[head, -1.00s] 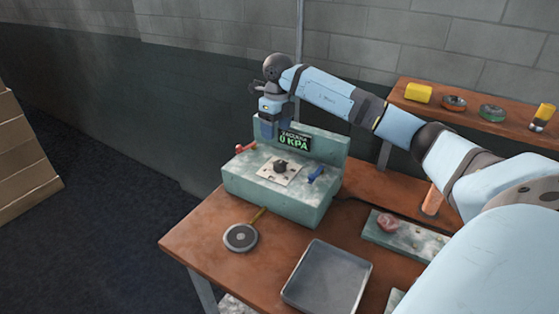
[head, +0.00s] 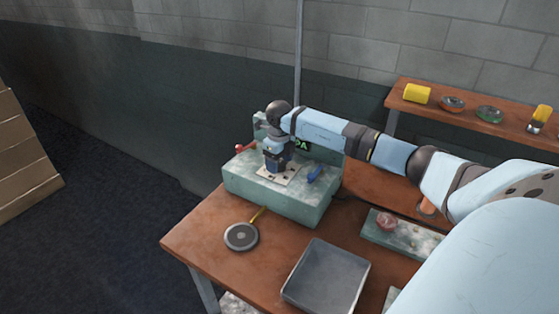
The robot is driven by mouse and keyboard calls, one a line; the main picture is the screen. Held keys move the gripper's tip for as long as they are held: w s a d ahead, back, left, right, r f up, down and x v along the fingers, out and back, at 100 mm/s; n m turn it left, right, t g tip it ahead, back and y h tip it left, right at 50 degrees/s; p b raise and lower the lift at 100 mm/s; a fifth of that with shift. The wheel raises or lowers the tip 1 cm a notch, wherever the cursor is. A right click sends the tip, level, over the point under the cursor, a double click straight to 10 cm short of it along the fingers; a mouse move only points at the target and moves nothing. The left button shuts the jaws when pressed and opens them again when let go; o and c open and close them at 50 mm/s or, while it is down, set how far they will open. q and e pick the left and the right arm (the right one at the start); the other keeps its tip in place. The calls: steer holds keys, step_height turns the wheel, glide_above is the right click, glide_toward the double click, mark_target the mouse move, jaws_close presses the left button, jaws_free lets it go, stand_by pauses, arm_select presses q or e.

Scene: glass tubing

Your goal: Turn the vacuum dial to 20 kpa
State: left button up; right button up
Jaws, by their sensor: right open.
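The teal vacuum unit (head: 282,204) stands at the back left of the wooden table. The black dial on its white plate (head: 270,177) is now hidden behind my right gripper. My right gripper (head: 278,172) points down over the plate, at the dial's place, and is open; I cannot tell whether its fingers surround or touch the dial. The display (head: 303,146) is mostly covered by my arm, and only the end of its green text shows. A red lever (head: 246,147) is left of the gripper and a blue lever (head: 314,173) is to its right. My left gripper is not in view.
A round grey disc with a yellow handle (head: 241,236) and an empty grey tray (head: 326,278) lie in front of the unit. A teal block with a pink piece (head: 388,225) is at the right. A shelf (head: 459,117) behind holds yellow items and tape rolls.

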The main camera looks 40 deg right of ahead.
steer(key=c, duration=0.9)
